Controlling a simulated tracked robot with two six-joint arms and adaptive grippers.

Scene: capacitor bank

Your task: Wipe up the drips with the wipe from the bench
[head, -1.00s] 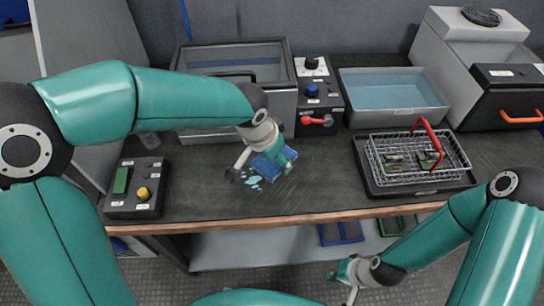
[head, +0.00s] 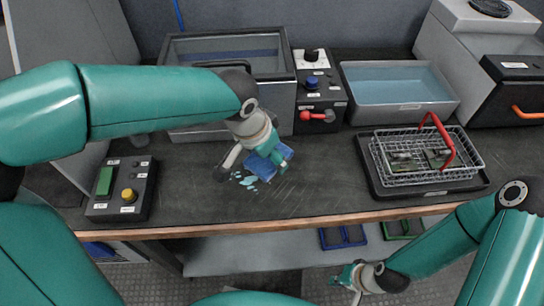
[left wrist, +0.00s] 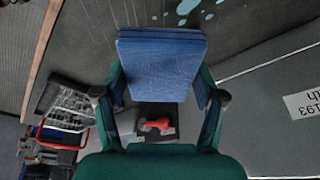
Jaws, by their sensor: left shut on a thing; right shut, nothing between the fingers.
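A blue folded wipe (head: 262,165) is held in my left gripper (head: 264,158), low over the dark bench top. In the left wrist view the wipe (left wrist: 160,62) sits between the two fingers. Pale blue drips (head: 246,181) lie on the bench just left of and in front of the wipe; some also show in the left wrist view (left wrist: 187,6). I cannot tell whether the wipe touches the bench. My right gripper (head: 345,282) is shut and empty, below the bench's front edge.
A lidded tank (head: 185,105) and a control panel with a red lever (head: 316,116) stand behind the wipe. A tray of blue liquid (head: 400,88) and a wire basket with a red handle (head: 425,160) are to the right. A button box (head: 120,190) sits front left.

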